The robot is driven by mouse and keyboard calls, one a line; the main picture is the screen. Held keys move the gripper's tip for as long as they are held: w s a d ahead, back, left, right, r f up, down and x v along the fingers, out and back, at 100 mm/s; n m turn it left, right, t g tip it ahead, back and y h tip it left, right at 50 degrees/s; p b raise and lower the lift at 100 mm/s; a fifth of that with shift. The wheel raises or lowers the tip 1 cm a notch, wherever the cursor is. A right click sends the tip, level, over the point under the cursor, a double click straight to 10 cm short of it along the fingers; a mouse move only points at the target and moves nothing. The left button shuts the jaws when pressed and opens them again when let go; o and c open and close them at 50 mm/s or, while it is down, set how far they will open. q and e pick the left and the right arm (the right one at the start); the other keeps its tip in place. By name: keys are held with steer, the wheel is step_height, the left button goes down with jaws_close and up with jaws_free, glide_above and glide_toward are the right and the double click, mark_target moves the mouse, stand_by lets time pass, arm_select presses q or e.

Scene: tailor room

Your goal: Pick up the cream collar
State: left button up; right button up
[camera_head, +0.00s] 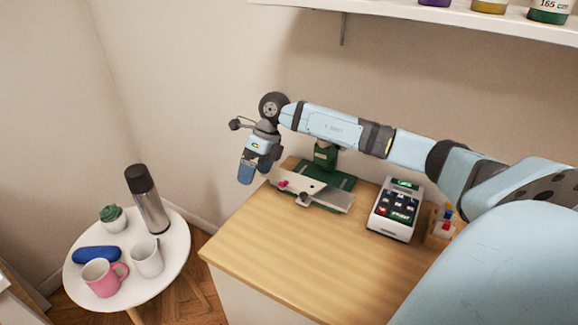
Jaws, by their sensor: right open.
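A flat cream piece (312,186), which may be the cream collar, lies at the back left of the wooden counter. It is at a green device (340,180) with an upright green part, and a small pink spot shows near its left end. My right gripper (247,173) points down at the counter's back left corner, just left of the cream piece and apart from it as far as I can see. Its blue fingers are open and look empty. The gap between them is hard to see from this side. My left gripper is not in view.
A card terminal (396,209) and a small wooden holder (440,228) stand right of the green device. The counter's front (300,251) is clear. A round white table (172,275) at left holds mugs, a flask, a plant and a blue case. A shelf (440,15) hangs above.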

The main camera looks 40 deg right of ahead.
steer(key=d+r+m+h+b, duration=0.1)
steer(key=d+r+h, duration=0.15)
steer(key=d, duration=0.35)
steer(key=d+r+h+b, duration=0.1)
steer(key=d+h, duration=0.2)
steer(key=d, duration=0.3)
glide_above(290, 181)
steer(key=shift+y, duration=0.25)
step_height(290, 181, down, 7)
steer(key=shift+r, duration=0.1)
steer(key=shift+f+b, duration=0.5)
steer(key=shift+f, duration=2.6)
steer(key=shift+c, duration=0.5)
steer(key=c, duration=0.6)
steer(key=shift+r, duration=0.1)
